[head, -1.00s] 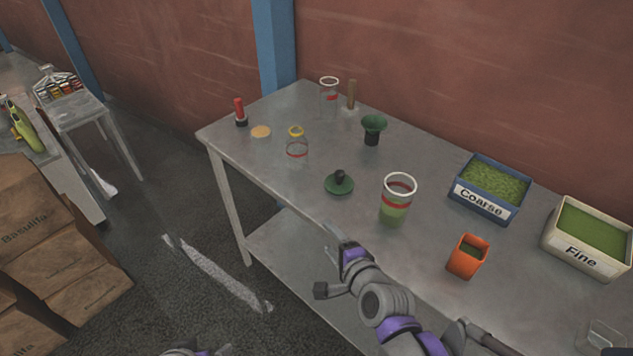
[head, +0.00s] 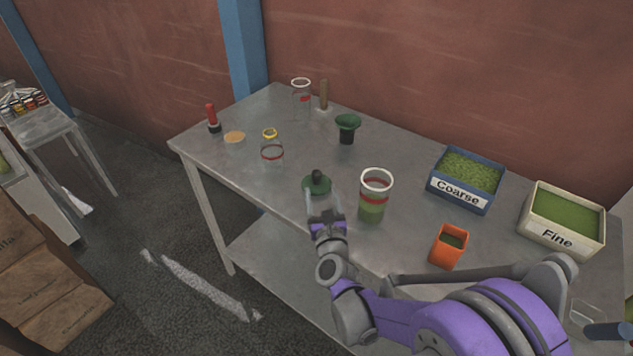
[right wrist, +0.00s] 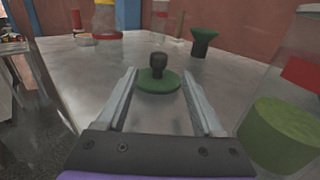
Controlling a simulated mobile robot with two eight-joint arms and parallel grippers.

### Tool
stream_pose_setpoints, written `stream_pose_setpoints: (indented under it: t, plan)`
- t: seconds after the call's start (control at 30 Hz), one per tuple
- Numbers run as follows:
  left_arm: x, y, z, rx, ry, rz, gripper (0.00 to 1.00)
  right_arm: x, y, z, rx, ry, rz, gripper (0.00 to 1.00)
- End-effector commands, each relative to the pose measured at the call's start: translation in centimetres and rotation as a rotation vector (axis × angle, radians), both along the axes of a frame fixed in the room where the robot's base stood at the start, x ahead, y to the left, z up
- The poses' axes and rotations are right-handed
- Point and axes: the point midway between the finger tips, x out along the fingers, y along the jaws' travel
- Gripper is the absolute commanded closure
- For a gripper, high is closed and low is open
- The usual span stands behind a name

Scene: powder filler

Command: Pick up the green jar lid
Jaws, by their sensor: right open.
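The green jar lid (head: 316,186) lies flat on the metal table, with a dark knob on top. In the right wrist view the lid (right wrist: 158,80) sits straight ahead, between and just beyond my fingertips. My right gripper (head: 323,206) is open and empty at the table's front edge, on the near side of the lid. Its two fingers also show in the right wrist view (right wrist: 158,88). I cannot tell whether they touch the lid. My left gripper is not in view.
A jar with green powder (head: 374,196) stands close right of the lid. An empty jar (head: 272,156) stands to its left, and a green funnel (head: 347,127) behind. An orange cup (head: 449,246), Coarse bin (head: 460,191) and Fine bin (head: 560,236) are further right.

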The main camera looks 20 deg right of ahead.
Motion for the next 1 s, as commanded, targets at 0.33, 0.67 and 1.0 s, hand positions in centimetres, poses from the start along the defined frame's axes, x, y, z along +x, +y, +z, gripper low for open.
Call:
stream_pose_setpoints:
  t: [0.33,0.67,1.0]
  plan:
    - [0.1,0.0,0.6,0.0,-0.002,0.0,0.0,4.0,-0.3,0.2,-0.002,0.001,0.0,0.31]
    - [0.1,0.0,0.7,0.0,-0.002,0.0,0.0,5.6,-0.5,0.2,-0.002,0.001,0.001,0.31]
    - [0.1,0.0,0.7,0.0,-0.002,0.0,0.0,5.6,-0.5,0.2,-0.002,0.001,0.001,0.8]
